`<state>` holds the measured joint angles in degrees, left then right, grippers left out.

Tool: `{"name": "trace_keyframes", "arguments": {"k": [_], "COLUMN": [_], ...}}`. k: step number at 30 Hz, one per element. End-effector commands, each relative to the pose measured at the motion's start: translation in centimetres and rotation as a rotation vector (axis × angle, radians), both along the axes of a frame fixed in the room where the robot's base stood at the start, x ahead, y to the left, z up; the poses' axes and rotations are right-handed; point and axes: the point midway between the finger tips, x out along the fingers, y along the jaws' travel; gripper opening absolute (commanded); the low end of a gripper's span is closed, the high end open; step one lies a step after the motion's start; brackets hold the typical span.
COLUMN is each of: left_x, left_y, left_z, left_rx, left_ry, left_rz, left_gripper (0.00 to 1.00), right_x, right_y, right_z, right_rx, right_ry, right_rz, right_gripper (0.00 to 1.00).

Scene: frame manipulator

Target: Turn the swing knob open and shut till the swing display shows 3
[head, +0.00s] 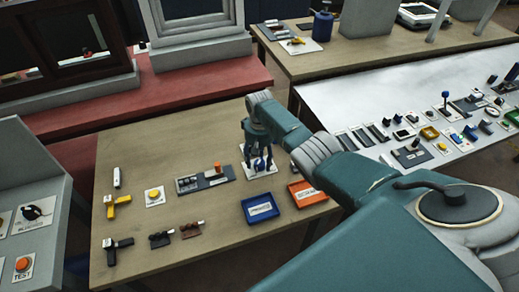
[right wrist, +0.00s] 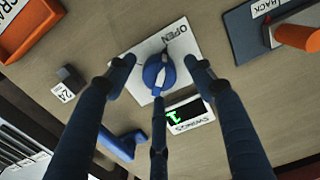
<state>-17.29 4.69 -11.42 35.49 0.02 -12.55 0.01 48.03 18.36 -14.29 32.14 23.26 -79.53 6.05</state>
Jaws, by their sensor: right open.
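The blue swing knob (right wrist: 158,72) stands on a white plate (right wrist: 183,38) marked OPEN. My right gripper (right wrist: 160,66) is open above it, with fingers on either side and one in front. I cannot tell whether any finger touches the knob. In the head view my right gripper (head: 258,152) hides much of the knob and its plate (head: 245,170). The swing display (right wrist: 190,115), labelled SWINGS, shows a green digit that looks like an upside-down 1, partly hidden by a finger. My left gripper is not in view.
A blue tray (head: 260,208) and an orange tray (head: 307,194) lie in front of the knob. A dark panel with an orange handle (head: 216,168) lies to its left. Several tools lie farther left.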

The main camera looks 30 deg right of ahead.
Motion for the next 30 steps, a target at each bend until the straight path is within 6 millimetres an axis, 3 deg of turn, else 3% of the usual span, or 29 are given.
{"name": "trace_keyframes", "arguments": {"k": [16,21,30], "left_x": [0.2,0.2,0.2], "left_y": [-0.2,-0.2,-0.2], "left_z": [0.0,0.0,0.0], "left_rx": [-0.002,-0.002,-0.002], "left_ry": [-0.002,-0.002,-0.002], "left_rz": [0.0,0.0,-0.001], "left_gripper": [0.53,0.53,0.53], "right_x": [0.1,0.0,0.0], "right_y": [-0.1,0.0,0.0], "right_z": [9.7,11.1,11.3], "right_rx": [-0.001,0.0,0.0], "right_ry": [-0.003,-0.002,-0.001], "right_rz": [-0.001,-0.001,-0.001], "right_gripper": [0.53,0.53,0.53]}}
